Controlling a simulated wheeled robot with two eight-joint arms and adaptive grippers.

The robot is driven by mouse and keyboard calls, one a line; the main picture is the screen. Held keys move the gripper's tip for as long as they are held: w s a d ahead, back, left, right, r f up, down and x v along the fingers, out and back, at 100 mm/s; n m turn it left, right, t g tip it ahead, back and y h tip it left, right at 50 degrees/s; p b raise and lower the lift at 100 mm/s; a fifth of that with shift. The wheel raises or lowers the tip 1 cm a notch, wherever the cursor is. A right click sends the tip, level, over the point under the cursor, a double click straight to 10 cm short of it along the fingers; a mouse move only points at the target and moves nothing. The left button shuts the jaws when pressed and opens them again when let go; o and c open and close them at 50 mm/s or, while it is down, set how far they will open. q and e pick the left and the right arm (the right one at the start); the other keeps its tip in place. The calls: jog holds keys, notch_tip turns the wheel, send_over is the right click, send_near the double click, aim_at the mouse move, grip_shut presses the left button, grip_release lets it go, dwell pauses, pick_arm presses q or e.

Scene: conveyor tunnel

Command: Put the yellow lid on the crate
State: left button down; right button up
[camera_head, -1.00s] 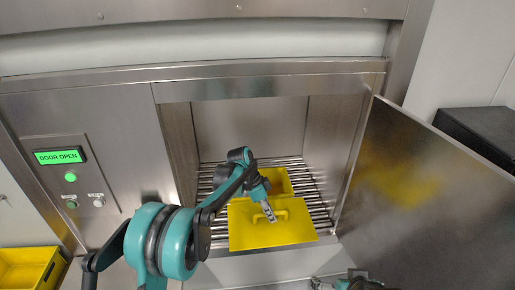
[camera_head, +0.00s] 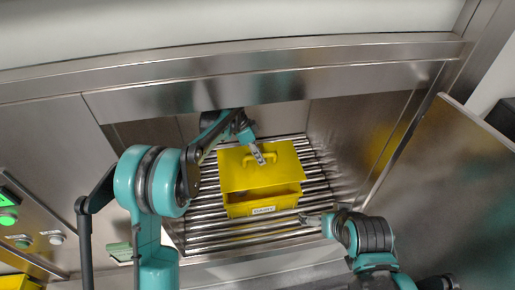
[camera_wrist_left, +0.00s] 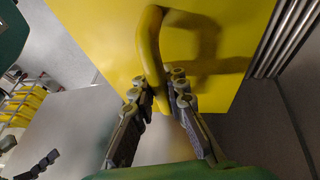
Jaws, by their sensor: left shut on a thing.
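The yellow lid (camera_head: 238,177) with its arched handle (camera_wrist_left: 150,55) is in the tunnel. My left gripper (camera_head: 259,158) is shut on the handle; the left wrist view also shows the fingers (camera_wrist_left: 160,90) on either side of it. The yellow crate (camera_head: 240,209) stands on the rollers, with a white label on its front. The lid is over the crate's back part, and a dark opening shows at the crate's front. Whether lid and crate touch is unclear. My right gripper (camera_head: 312,219) is low at the crate's right front; its finger opening is too small to judge.
Metal rollers (camera_head: 205,228) form the tunnel floor, with bare rollers on both sides of the crate. Steel walls close in the sides, and a steel lintel (camera_head: 270,88) crosses above. The open door (camera_head: 440,180) stands at the right. A control panel is at the far left.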

aim_at(260, 167)
pick_arm(q)
jog(key=shift+s, duration=0.1)
jog(key=shift+f, duration=0.25)
jog(key=shift+f+b, duration=1.6)
jog(key=shift+f, duration=0.95)
jog(key=shift+f+b, duration=1.45)
jog(key=shift+f, duration=0.15)
jog(key=c, duration=1.4)
grip_release()
jog(key=shift+c, duration=0.2)
jog(key=shift+r, duration=0.15)
